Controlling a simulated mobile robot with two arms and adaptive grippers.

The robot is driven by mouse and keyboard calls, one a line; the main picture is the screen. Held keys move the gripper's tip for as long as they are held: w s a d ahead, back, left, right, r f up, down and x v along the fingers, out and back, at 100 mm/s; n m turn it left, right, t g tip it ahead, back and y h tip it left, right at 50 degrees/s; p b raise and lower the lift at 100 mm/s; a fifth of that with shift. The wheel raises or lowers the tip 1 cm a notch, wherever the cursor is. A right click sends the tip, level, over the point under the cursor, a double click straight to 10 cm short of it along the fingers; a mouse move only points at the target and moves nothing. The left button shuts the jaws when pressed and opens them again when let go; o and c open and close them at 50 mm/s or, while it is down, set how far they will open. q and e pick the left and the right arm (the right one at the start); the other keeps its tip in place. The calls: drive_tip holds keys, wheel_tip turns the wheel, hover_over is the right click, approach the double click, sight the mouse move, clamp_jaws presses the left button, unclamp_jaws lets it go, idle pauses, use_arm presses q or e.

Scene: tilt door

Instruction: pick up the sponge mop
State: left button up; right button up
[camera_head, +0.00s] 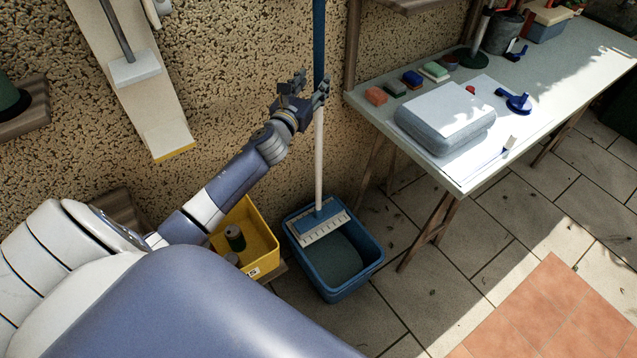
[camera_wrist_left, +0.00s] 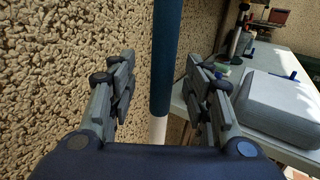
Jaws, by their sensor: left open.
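The sponge mop (camera_head: 319,160) stands upright in a blue bucket (camera_head: 341,285), with its blue and white head (camera_head: 318,222) at the bucket's rim. Its handle is white below and blue above. My left gripper (camera_head: 307,88) is open at the upper handle, near where the colours meet. In the left wrist view the blue handle (camera_wrist_left: 165,60) stands between the two fingers of the left gripper (camera_wrist_left: 164,85), apart from both as far as I can tell. My right gripper is not in view.
A yellow crate (camera_head: 262,225) with cans stands left of the bucket. A work table (camera_head: 455,180) with a grey case (camera_head: 445,118) and several small items is at the right. A rough wall (camera_head: 230,60) is close behind the handle. Paved floor lies in front.

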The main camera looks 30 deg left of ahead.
sight(317, 79)
use_arm(q)
drive_tip(key=w, duration=0.4)
drive_tip(key=shift+a, duration=0.2)
clamp_jaws()
drive_tip(key=shift+r, duration=0.15)
